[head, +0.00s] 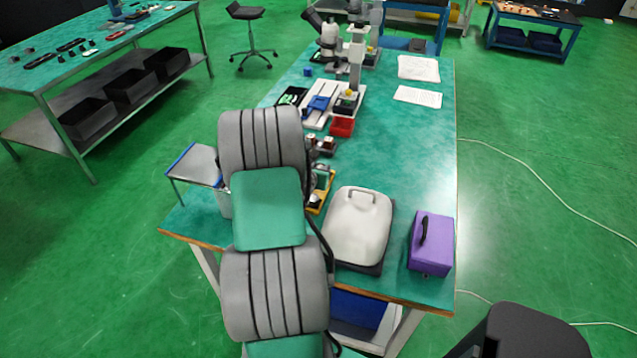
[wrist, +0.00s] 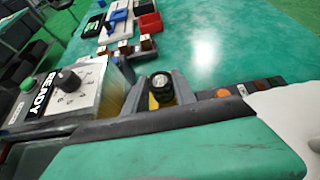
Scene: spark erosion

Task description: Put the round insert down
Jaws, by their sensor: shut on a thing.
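In the wrist view my gripper (wrist: 160,92) shows as two grey fingers beyond the teal and dark edge of my own arm. The fingers are shut on the round insert (wrist: 161,82), a small dark round piece with a ringed top. Something yellow shows just below it between the fingers. Its lower part is hidden, so I cannot tell whether it touches anything underneath. In the head view my arm hides the gripper and the insert.
A box with a knob and a READY label (wrist: 70,90) stands close left of the gripper. A strip with an orange disc (wrist: 223,93) lies to the right.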

